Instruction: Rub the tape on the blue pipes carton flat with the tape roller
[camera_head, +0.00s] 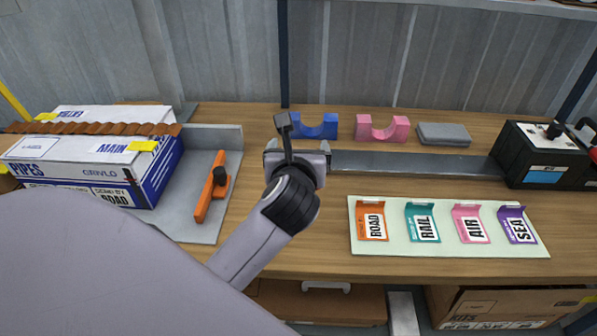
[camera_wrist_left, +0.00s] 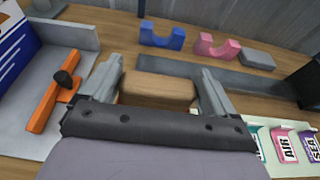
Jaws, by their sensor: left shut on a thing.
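The blue and white PIPES carton (camera_head: 163,170) stands on a grey plate at the left of the bench, with yellow tape (camera_head: 143,146) at its top right edge. Its blue side shows at the left edge of the left wrist view (camera_wrist_left: 12,42). My left gripper (camera_head: 296,155) is over the bench, right of the carton and apart from it. In the left wrist view its fingers (camera_wrist_left: 160,95) are shut on a brown wooden block-like piece (camera_wrist_left: 160,86), seemingly the tape roller's body. I cannot make out a roller wheel. My right gripper is not in view.
An orange bar with a black knob (camera_head: 212,188) lies on the grey plate (camera_head: 185,222) between carton and gripper. Blue (camera_head: 318,126) and pink (camera_head: 382,128) cradles stand behind. Label cards lie on a pale mat (camera_head: 395,249) at right. A black printer (camera_head: 537,155) stands far right.

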